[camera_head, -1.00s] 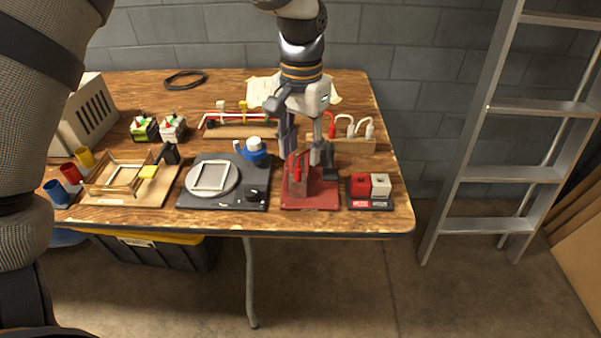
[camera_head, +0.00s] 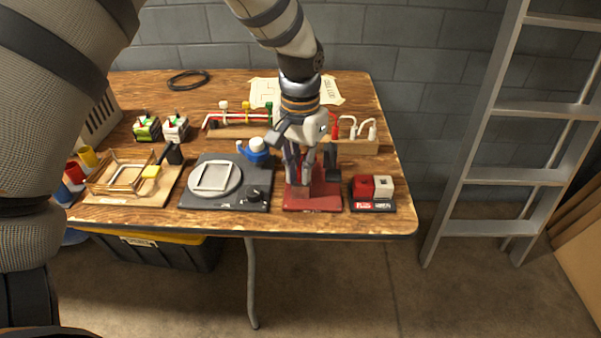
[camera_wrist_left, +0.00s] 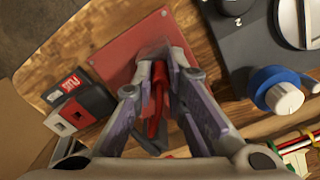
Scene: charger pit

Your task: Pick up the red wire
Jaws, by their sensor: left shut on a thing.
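The red wire (camera_wrist_left: 157,98) shows in the left wrist view between the fingers of my left gripper (camera_wrist_left: 160,72), over a red base plate (camera_wrist_left: 122,55). The fingers are closed on it. In the head view my left gripper (camera_head: 300,180) reaches down over the red base plate (camera_head: 318,203), near the front edge of the table. The wire is mostly hidden there by the fingers. My right gripper is not in view.
A black block with red and white sockets (camera_head: 382,186) stands right of the plate. A black device with a round dial plate (camera_head: 237,181) and a blue-and-white knob (camera_head: 256,150) lie left. A wooden rack with red and white leads (camera_head: 350,146) stands behind.

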